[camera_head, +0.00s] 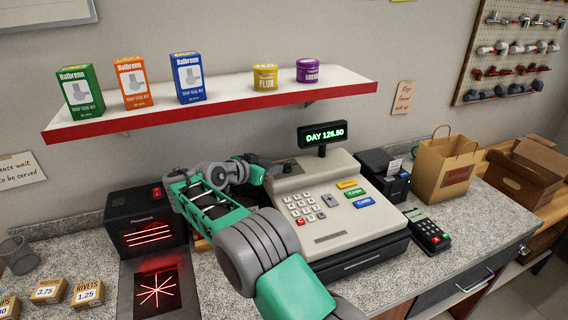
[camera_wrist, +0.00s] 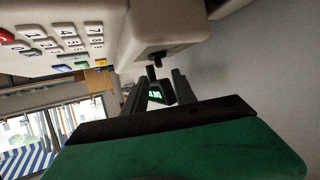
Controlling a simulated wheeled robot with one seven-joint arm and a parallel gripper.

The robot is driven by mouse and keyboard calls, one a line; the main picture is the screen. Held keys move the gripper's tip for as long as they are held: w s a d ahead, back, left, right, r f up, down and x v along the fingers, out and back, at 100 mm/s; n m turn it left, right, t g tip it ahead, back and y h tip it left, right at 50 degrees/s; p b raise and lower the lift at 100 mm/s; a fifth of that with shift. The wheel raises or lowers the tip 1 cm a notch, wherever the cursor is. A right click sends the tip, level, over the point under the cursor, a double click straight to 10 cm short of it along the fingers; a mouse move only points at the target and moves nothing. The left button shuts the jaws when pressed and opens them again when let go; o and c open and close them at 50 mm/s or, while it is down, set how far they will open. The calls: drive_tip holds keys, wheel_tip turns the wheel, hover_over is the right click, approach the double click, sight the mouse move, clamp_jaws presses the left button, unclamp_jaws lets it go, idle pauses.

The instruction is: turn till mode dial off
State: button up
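The till (camera_head: 330,200) is a cream cash register in the middle of the counter, with a lit display (camera_head: 322,135) reading DAY 126.50. The mode dial (camera_head: 287,169) is a small dark knob on the raised housing at the till's back left. My gripper (camera_head: 268,164) is beside that housing, on its left, and its fingertips are hard to make out in the head view. In the wrist view my gripper (camera_wrist: 159,80) is open, with two dark fingers apart and nothing held. A dark knob (camera_wrist: 155,59), apparently the dial, shows ahead between the fingers. The dial's setting is unreadable.
A red-edged shelf (camera_head: 220,103) with boxes and tins hangs above the till. A black device (camera_head: 146,218) with red lines stands left. A receipt printer (camera_head: 383,175), paper bag (camera_head: 443,168) and card terminal (camera_head: 428,233) stand right. The display post rises close behind the dial.

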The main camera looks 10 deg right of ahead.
sight(286, 164)
drive_tip(key=p+x, duration=0.2)
drive_tip(key=x, duration=0.5)
drive_tip(key=shift+d, duration=0.15)
drive_tip(key=shift+f, duration=0.1)
clamp_jaws()
